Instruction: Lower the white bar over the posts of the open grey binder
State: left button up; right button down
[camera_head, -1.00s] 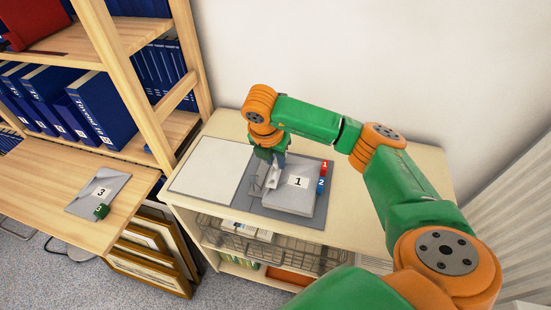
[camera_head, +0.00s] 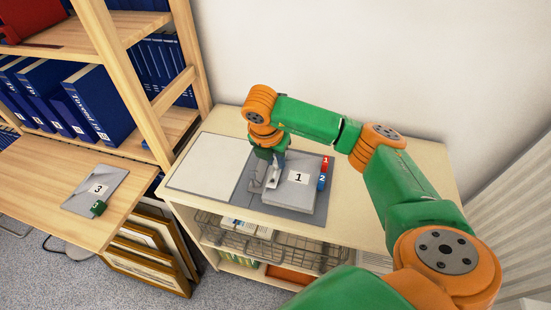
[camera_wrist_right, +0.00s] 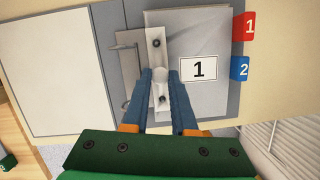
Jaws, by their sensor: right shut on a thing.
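The open grey binder (camera_head: 318,205) lies flat on the low cabinet, with a grey stack marked "1" (camera_head: 299,177) on its right part. The white bar (camera_wrist_right: 155,25) lies along the stack's left edge in the right wrist view, with a dark round spot near each end. I cannot tell whether these spots are holes or post tips. My right gripper (camera_wrist_right: 160,76) is shut on the bar's middle grip, from above. The bar also shows under it in the head view (camera_head: 273,183). The gap between bar and stack is unclear. My left gripper is out of view.
Red and blue tabs (camera_head: 323,173) stick out at the stack's right edge. A grey packet marked "3" (camera_head: 97,189) lies on the wooden desk at left. A wire basket (camera_head: 270,240) sits under the cabinet top. A wall stands behind; bare cabinet top (camera_head: 385,180) lies at right.

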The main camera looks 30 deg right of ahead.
jog(key=shift+f+b, duration=0.35)
jog(key=shift+f, duration=0.1)
jog(key=c, duration=0.6)
grip_release()
jog(key=shift+c, duration=0.2)
jog(key=shift+r, duration=0.1)
notch_tip(320, 180, up, 7)
jog(key=p, duration=0.5)
